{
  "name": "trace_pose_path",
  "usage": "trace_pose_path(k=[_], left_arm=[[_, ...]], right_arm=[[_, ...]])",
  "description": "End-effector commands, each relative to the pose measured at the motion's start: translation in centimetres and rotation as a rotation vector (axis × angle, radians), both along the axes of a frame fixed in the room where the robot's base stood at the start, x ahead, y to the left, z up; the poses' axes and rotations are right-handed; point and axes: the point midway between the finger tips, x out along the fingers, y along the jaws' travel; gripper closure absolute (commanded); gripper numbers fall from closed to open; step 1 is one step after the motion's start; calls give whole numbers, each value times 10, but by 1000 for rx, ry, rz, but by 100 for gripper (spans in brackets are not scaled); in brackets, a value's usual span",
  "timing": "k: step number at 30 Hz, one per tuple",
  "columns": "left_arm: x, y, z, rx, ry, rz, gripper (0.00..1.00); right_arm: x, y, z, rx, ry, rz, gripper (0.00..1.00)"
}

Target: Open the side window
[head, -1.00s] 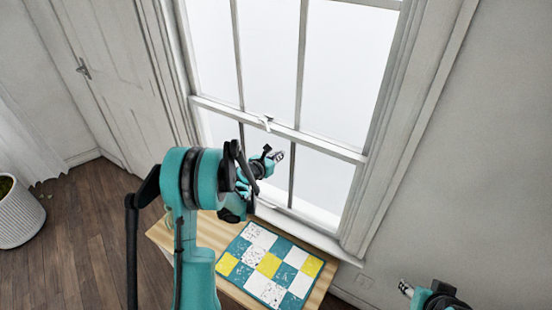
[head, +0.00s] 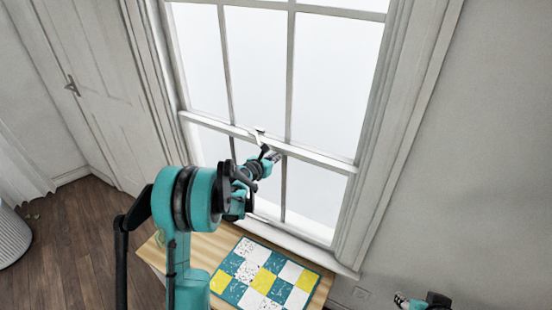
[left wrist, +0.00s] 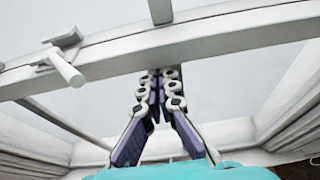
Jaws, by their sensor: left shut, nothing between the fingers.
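The window (head: 235,128) is a tall white sash window, its lower sash down near the sill. A white latch handle (head: 258,134) sits on the middle rail; in the left wrist view the latch handle (left wrist: 66,66) is at the upper left. My left gripper (head: 275,156) is shut and empty, just below the middle rail and close to the latch. In the left wrist view its fingertips (left wrist: 160,73) meet at the lower edge of the rail (left wrist: 190,42), right of the latch; contact cannot be told. My right gripper (head: 401,298) is at the lower right edge, mostly cut off.
A wooden surface (head: 205,246) with a teal, yellow and white patchwork (head: 262,281) lies below the window. A white door (head: 90,90) is at the left. A white basket (head: 12,236) stands on the floor at the left edge. Bare wall (head: 470,150) fills the right.

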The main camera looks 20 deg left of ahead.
Motion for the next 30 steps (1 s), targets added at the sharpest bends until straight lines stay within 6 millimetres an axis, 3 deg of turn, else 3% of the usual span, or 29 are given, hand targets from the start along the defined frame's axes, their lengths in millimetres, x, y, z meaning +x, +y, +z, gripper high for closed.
trace_pose_path(k=[5, 8, 24, 30], left_arm=[[0, 0, 20, -1, -2, 1, 100], [0, 1, 42, -1, -3, 3, 100], [0, 1, 227, -2, -3, 3, 100], [0, 1, 284, -1, -2, 3, 100]], right_arm=[[0, 0, 12, 0, 0, 0, 60], [0, 0, 24, 0, 0, 0, 60], [0, 0, 123, 0, 0, 0, 60], [0, 0, 153, 0, 0, 0, 60]])
